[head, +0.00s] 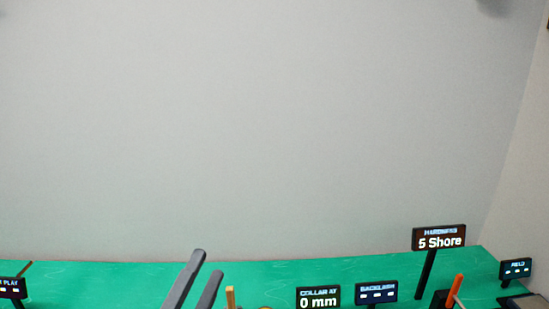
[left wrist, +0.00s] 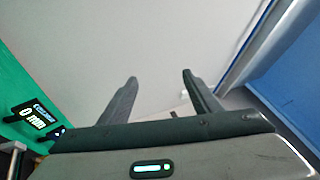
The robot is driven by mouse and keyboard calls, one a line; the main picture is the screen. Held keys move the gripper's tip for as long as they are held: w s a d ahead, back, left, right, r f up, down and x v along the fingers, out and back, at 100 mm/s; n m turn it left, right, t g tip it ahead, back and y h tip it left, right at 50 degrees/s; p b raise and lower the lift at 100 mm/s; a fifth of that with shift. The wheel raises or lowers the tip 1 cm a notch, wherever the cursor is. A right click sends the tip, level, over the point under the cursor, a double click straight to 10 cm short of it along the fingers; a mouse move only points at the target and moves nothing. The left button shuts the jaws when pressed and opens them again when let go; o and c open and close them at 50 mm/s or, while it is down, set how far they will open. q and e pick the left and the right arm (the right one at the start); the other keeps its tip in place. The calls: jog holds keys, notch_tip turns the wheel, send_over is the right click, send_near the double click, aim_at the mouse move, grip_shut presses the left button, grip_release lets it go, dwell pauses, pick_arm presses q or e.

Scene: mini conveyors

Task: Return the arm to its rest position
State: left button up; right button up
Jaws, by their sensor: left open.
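My left gripper (head: 205,277) shows at the bottom of the head view, its two dark grey fingers pointing up and to the right above the green table (head: 115,278). In the left wrist view the same gripper (left wrist: 160,85) has its two fingers spread well apart. Nothing is between them there, only the grey wall behind. The gripper is open and empty. My right gripper is in neither view. Most of the left arm is hidden below the head view's edge.
Small black signs stand on the table: "COLLAR AT 0 mm" (head: 318,298), "BACKLASH" (head: 377,292), "5 Shore" (head: 439,238) and others at the edges. An orange stick (head: 454,290) and a wooden post (head: 230,297) stand near the front. The space above the table is clear.

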pick_arm(q)
jog(key=s+a+f+n+g+y, duration=0.2)
jog(key=a+f+n+g+y, duration=0.15)
jog(key=f, duration=0.45)
jog(key=s+a+f+n+g+y, duration=0.25)
jog(key=f+n, duration=0.25)
jog(key=f, duration=0.3)
jog(key=s+a+f+n+g+y, duration=0.25)
jog(key=f+n, duration=0.25)
jog(key=f, duration=0.3)
jog(key=s+a+f+n+g, duration=0.1)
jog(key=s+f+n+g, duration=0.2)
jog(key=s+f+g, duration=0.5)
jog(key=s+f+n+g, duration=0.1)
jog(key=s+f+n, duration=0.1)
jog(key=s+f, duration=0.65)
jog(key=s+f+g+b, duration=0.1)
jog(key=s+f+b, duration=0.2)
jog(key=f, duration=1.4)
jog(key=s+f+g+b, duration=0.1)
jog(key=s+f+b, duration=0.15)
jog(key=f, duration=1.45)
jog(key=s+a+f+b, duration=0.3)
jog(key=s+f+b, duration=0.1)
jog(key=s+f, duration=1.3)
notch_tip(320, 180, down, 3)
jog(key=shift+r+g+h, duration=0.1)
jog(key=shift+g+h, duration=0.25)
jog(key=shift+g, duration=0.1)
